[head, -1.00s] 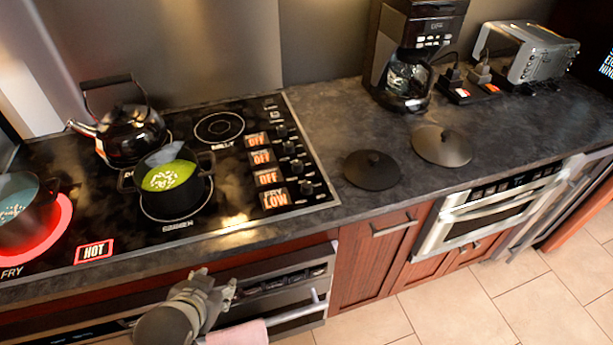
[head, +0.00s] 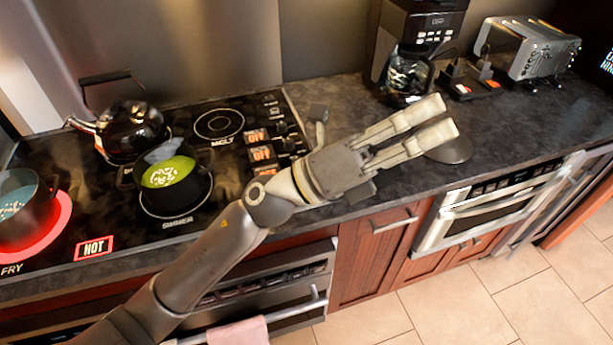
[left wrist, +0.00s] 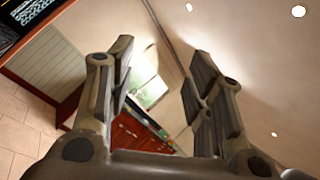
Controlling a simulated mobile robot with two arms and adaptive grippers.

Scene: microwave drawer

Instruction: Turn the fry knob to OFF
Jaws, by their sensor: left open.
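The fry knob and its LOW label, at the front right corner of the black cooktop (head: 100,225), are hidden behind my left gripper and wrist in the head view. Two knobs farther back show, a rear knob (head: 282,127) and a middle knob (head: 288,146), beside orange OFF labels (head: 261,153). The fry burner (head: 62,215) at the left glows red under a dark pot (head: 30,205). My left gripper (head: 445,118) is open and empty, above the counter right of the knobs, fingers pointing right. In the left wrist view its open fingers (left wrist: 160,65) frame only the room.
A pot of green soup (head: 168,172) and a black kettle (head: 130,128) stand on the cooktop. A red HOT sign (head: 95,247) shows at the front. A coffee maker (head: 410,55) and toaster (head: 528,48) stand at the back. A dark lid (head: 452,150) lies partly under my fingers.

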